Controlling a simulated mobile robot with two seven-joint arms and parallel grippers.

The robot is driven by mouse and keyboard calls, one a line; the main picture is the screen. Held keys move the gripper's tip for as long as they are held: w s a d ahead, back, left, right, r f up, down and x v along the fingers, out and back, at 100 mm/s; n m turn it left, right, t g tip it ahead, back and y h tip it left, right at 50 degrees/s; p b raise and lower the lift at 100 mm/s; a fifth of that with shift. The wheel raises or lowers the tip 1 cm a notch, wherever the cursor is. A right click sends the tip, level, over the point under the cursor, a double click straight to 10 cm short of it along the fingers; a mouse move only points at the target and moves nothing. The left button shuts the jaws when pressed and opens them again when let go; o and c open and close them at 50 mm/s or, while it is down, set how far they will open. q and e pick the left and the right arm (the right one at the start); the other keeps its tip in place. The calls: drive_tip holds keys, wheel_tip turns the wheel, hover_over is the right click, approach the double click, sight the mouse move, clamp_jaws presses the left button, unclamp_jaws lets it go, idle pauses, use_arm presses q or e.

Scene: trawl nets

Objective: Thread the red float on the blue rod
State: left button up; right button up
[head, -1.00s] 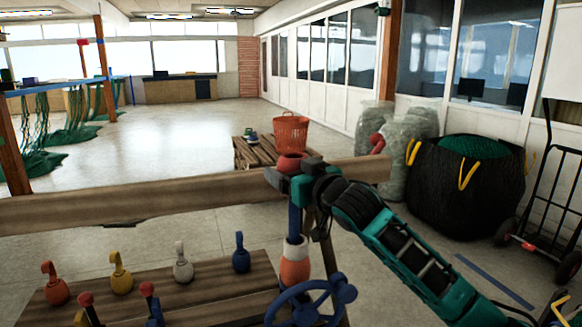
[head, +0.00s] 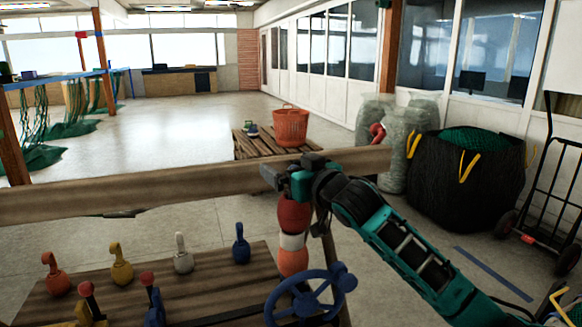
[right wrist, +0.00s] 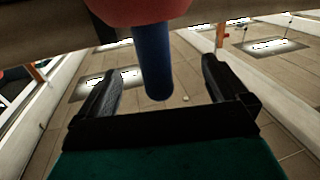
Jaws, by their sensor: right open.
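The red float (head: 294,214) is around the blue rod, on top of a white float (head: 292,241) and an orange-red float (head: 292,263). In the right wrist view, the float (right wrist: 138,8) is at the top edge, and the bare end of the blue rod (right wrist: 153,65) sticks out of it. My right gripper (head: 284,174) is at the top of the rod, just above the red float. Its fingers stand apart on both sides of the rod end, clear of the float. In the head view my gripper hides the rod end. My left gripper is not in view.
A wooden beam (head: 150,198) runs behind the rod. A blue handwheel (head: 308,296) stands in front of it. A slatted bench (head: 205,285) at lower left bears several coloured knobs and levers. An orange basket (head: 291,127) and black bag (head: 462,190) stand farther back.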

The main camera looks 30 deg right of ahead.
drive_tip(key=shift+s, duration=0.1)
drive_tip(key=s+b, duration=0.1)
drive_tip(key=s, duration=1.1)
drive_tip(key=shift+s, duration=0.4)
drive_tip(key=shift+a, duration=0.1)
idle(0.4)
